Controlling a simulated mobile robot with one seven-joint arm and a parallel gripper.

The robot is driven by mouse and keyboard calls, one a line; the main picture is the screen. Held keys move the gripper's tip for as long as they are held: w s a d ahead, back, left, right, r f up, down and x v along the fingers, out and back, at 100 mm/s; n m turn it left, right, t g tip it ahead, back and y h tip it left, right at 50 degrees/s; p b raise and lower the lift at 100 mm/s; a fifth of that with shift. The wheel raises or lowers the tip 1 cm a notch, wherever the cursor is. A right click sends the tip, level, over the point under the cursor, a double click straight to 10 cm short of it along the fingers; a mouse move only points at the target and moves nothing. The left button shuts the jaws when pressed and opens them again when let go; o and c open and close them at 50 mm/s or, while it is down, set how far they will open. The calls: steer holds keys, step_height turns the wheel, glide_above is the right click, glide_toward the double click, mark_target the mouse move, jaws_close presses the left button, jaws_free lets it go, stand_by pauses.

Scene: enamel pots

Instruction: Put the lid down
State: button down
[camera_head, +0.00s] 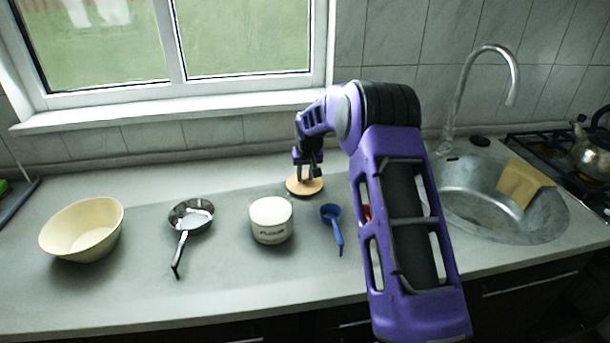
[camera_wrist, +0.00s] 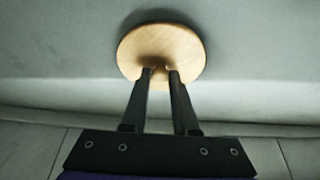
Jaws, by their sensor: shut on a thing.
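The lid (camera_head: 305,187) is a round, light wooden disc at the back of the worktop, behind and to the right of the white flour pot (camera_head: 271,220). My gripper (camera_head: 308,176) is above the lid, pointing down, with its fingers shut on the lid's knob. In the wrist view the lid (camera_wrist: 160,45) fills the upper middle, and the fingertips of my gripper (camera_wrist: 160,75) close on the knob at its lower part. The knob is mostly hidden between the fingers. The lid is at or close to the worktop; I cannot tell whether it touches.
A cream bowl (camera_head: 82,230), a small steel pan (camera_head: 190,217) and a blue scoop (camera_head: 333,225) stand along the worktop. A red thing (camera_head: 365,213) is partly hidden behind my arm. The sink (camera_head: 490,205) is at the right. The worktop left of the lid is clear.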

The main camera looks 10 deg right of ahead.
steer(key=c, duration=0.7)
jaws_free()
steer(key=shift+f, duration=0.1)
steer(key=shift+r, duration=0.3)
steer(key=v, duration=1.1)
steer(key=shift+s+r, duration=0.25)
steer(key=shift+r, duration=0.1)
